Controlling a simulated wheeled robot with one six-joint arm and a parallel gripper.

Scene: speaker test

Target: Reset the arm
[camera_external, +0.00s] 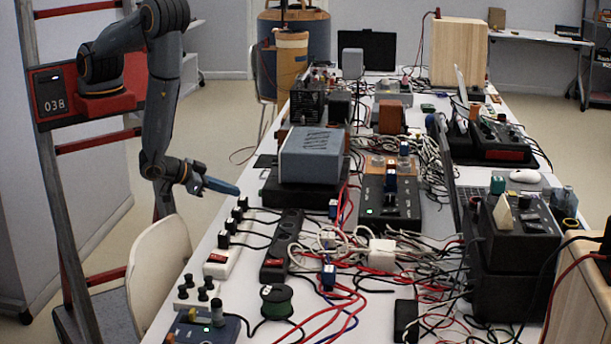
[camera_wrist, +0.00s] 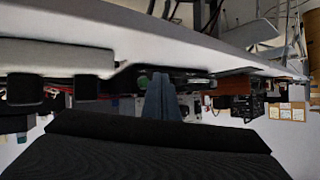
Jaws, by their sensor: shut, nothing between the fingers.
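My gripper (camera_external: 232,189) is at the end of my arm in the external view, above the left edge of the table. Its fingers are together and empty, and they point right. My arm reaches up from the red mount at the left, bends at the top and hangs down to the wrist. In the wrist view my gripper (camera_wrist: 160,88) shows as blue-grey fingers pressed together in the middle. The wrist picture appears upside down.
The long white table (camera_external: 215,300) is crowded with devices and tangled cables. A blue-grey box (camera_external: 312,158) stands right of my gripper. Below are a white power strip (camera_external: 222,262) and a white chair (camera_external: 160,265). A wooden box (camera_external: 458,52) stands at the back. Floor is open at left.

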